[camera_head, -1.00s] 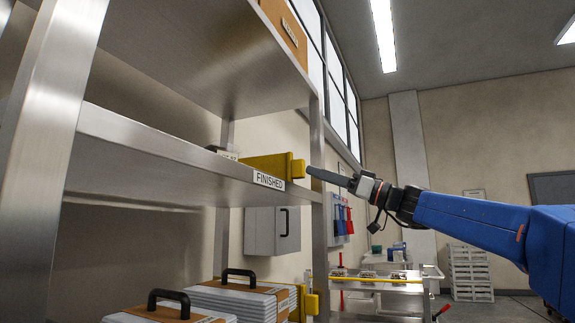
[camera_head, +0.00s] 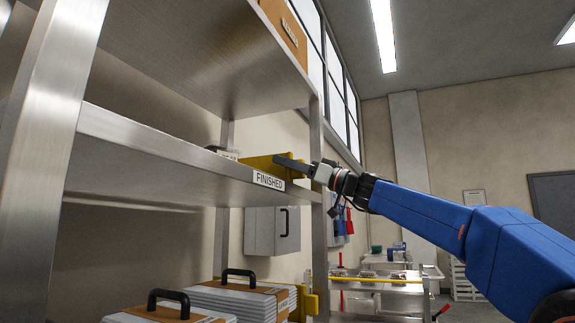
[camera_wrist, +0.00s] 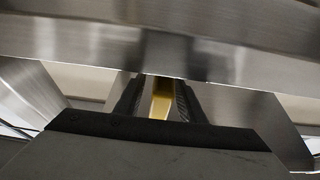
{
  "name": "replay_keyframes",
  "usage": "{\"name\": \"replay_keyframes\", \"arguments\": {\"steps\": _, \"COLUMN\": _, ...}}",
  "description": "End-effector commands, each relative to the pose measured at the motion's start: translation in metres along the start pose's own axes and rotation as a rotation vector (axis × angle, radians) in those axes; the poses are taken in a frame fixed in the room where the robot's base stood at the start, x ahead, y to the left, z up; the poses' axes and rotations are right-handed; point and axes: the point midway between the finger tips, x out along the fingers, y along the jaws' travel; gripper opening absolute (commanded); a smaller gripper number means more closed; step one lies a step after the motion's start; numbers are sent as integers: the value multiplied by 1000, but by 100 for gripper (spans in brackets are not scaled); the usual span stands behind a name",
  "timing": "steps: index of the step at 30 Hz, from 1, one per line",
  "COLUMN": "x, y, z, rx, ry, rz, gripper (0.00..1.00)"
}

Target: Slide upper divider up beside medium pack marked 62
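The upper yellow divider (camera_head: 262,163) stands on the middle shelf, behind the "FINISHED" label at its right end. My gripper (camera_head: 290,161) is at the divider's outer end and covers its tab. In the wrist view the divider's yellow edge (camera_wrist: 161,100) lies between the two dark fingers of my gripper (camera_wrist: 160,103). A narrow gap seems to show beside it, so the fingers look open around it. Only a small edge of a pack with a pale label (camera_head: 228,154) shows left of the divider; its number cannot be read and the shelf hides the rest.
The metal shelf edge (camera_head: 150,148) runs just below my gripper; a higher shelf (camera_head: 215,60) hangs above. Below are clamshell packs (camera_head: 235,296) with black handles and a lower yellow divider (camera_head: 308,303). A rack post (camera_head: 319,230) stands close by. A cart (camera_head: 380,281) is behind.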

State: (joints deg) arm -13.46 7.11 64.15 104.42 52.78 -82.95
Motion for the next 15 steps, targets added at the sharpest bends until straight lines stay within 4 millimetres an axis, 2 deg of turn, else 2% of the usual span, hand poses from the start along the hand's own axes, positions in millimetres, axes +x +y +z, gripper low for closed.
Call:
{"name": "replay_keyframes", "arguments": {"steps": 2, "x": 0, "y": 0, "z": 0, "rx": 0, "ry": 0, "rz": 0, "gripper": 36}}
{"name": "replay_keyframes", "arguments": {"steps": 6, "x": 0, "y": 0, "z": 0, "rx": 0, "ry": 0, "rz": 0, "gripper": 2}}
{"name": "replay_keyframes", "arguments": {"steps": 7, "x": 0, "y": 0, "z": 0, "rx": 0, "ry": 0, "rz": 0, "gripper": 0}}
{"name": "replay_keyframes", "arguments": {"steps": 15, "x": 0, "y": -6, "z": -1, "rx": -1, "ry": 1, "rz": -1, "gripper": 0}}
